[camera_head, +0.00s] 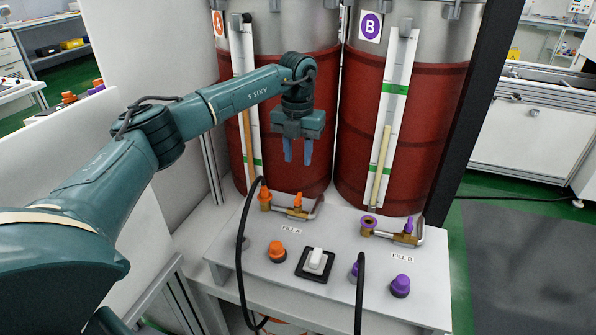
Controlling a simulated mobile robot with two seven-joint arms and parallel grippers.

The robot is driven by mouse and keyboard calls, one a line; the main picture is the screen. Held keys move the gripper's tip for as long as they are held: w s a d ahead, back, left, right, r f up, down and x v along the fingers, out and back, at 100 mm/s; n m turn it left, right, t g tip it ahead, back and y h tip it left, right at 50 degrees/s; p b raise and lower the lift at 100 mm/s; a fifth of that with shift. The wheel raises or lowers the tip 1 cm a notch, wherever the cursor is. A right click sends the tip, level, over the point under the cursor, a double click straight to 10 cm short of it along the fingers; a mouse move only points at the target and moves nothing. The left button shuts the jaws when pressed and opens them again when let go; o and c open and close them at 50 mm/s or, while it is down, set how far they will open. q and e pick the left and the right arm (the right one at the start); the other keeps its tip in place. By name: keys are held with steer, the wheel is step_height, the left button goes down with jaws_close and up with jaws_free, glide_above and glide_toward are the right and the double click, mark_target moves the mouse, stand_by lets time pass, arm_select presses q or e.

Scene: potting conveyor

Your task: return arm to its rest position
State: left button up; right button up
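My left arm comes in from the left, teal, and reaches over the white fill bench. My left gripper (297,150) hangs at its end with two blue fingers pointing down. The fingers are apart with nothing visible between them. The gripper is in front of the red tank A (300,95), above the bench top and apart from the fittings on it. My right gripper is not in view.
Tank B (400,130) stands right of tank A. The bench (330,230) carries orange valve A (297,203), purple valve B (409,228), an orange cap (277,251), a purple cap (400,286) and a white switch (316,261). Black hoses (360,290) rise in front. A white panel (150,50) stands left.

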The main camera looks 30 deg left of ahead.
arm_select(q)
steer(key=shift+r, duration=0.65)
